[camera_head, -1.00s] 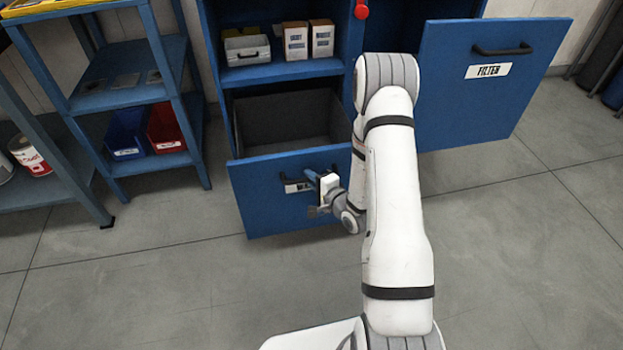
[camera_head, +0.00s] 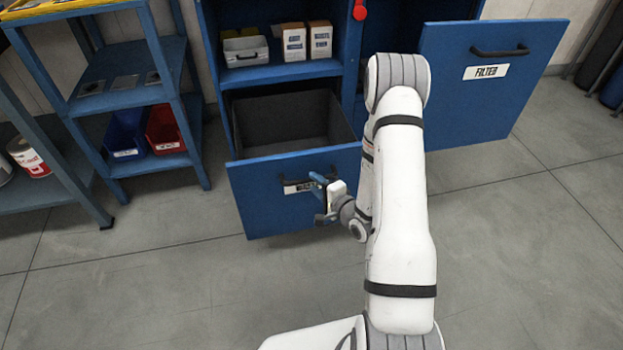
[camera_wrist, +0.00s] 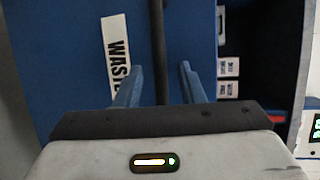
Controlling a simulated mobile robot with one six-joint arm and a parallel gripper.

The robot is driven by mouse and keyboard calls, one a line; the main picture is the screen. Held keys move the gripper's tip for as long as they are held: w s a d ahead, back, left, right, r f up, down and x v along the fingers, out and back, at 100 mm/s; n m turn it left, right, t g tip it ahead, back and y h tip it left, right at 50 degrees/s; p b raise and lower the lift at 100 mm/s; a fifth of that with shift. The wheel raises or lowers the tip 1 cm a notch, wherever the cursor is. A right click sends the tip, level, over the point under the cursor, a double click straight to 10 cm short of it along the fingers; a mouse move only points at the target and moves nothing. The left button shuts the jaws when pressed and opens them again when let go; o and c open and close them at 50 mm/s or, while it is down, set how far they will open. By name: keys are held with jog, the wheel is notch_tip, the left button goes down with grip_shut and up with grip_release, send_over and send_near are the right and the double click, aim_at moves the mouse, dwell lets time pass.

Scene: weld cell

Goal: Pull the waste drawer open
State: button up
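The waste drawer (camera_head: 262,205) is blue and stands pulled out of the cabinet in the head view, with its dark, empty-looking inside showing. Its black handle (camera_head: 290,186) and white label are partly covered by my gripper. My gripper (camera_head: 318,196) is in front of the right part of the drawer front. In the wrist view my gripper's two blue fingers (camera_wrist: 160,86) are apart, one on each side of the dark handle bar (camera_wrist: 158,40), with gaps to it. The WASTE label (camera_wrist: 117,55) shows left of the bar.
A shelf above the waste drawer holds small boxes (camera_head: 307,40). A blue rack (camera_head: 115,100) with a blue bin and a red bin stands left. The grey floor (camera_head: 170,285) in front is clear.

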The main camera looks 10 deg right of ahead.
jog(key=shift+p+v, duration=0.35)
jog(key=shift+v, duration=1.9)
notch_tip(320, 180, up, 29)
jog(key=d+n+g+h+p, duration=0.3)
jog(key=n+g+h+p, duration=0.5)
jog(key=p, duration=0.8)
jog(key=s+a+r+n+g+y+p, duration=0.1)
jog(key=s+a+r+n+g+p, duration=0.1)
jog(key=s+r+p, duration=0.4)
jog(key=s+a+r+n+g+p, duration=0.2)
jog(key=s+a+r+n+p, duration=0.2)
jog(key=s+r, duration=1.1)
notch_tip(320, 180, up, 4)
jog(key=shift+r+y+p, duration=0.1)
jog(key=shift+y+p, duration=0.3)
jog(key=shift+p, duration=0.65)
jog(key=shift+s, duration=0.1)
